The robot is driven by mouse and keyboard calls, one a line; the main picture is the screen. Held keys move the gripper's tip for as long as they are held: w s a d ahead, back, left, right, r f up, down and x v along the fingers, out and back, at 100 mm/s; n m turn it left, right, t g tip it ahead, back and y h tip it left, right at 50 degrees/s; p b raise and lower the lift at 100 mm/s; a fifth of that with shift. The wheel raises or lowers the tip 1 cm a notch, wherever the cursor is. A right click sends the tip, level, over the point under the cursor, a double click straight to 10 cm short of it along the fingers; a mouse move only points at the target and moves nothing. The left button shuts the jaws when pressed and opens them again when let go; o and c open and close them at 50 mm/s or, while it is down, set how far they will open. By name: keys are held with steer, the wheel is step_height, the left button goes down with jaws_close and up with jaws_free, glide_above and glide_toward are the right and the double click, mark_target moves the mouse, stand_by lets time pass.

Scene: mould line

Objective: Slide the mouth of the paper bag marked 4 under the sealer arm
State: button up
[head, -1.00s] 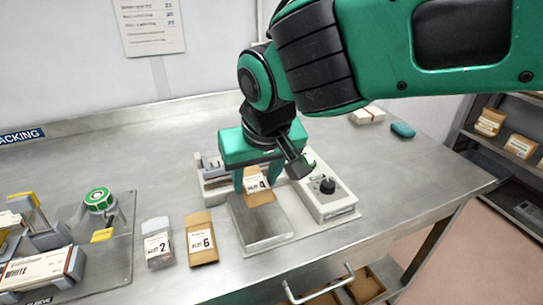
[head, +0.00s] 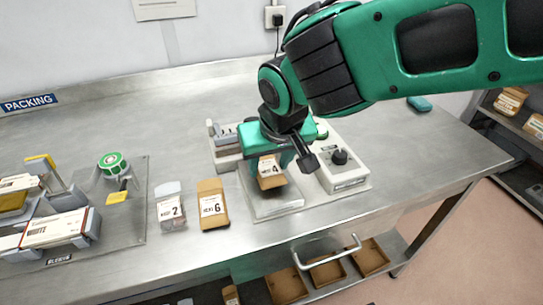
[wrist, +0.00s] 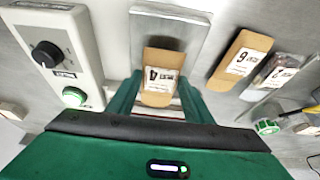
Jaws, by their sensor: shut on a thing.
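The paper bag marked 4 (head: 270,181) is brown with a white label. My gripper (head: 272,165) is shut on it, with a green finger on each side in the wrist view. The bag (wrist: 158,60) is over the back part of a flat metal plate (head: 272,207), in front of the sealer. Whether it touches the plate is unclear. The sealer's white control box (head: 347,180) with black knob stands right of the plate. My gripper and wrist hide the sealer arm and the bag's far end in the head view, so their relation cannot be told.
Bags marked 2 (head: 170,212) and 6 (head: 212,208) lie left of the plate. A grey slotted holder (head: 224,147) stands behind left. A mat with a green-topped round device (head: 113,163) and boxes is farther left. The bench's front edge is close below the plate.

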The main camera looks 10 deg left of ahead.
mark_target(264, 159)
steer(key=shift+w+a+f, duration=0.1)
steer(key=shift+w+a, duration=0.45)
steer(key=shift+w, duration=0.3)
steer(key=shift+w+a, duration=0.5)
steer(key=shift+w, duration=0.3)
steer(key=shift+s, duration=0.15)
steer(key=shift+f, duration=0.15)
stand_by(1.1)
steer(key=o, duration=1.1)
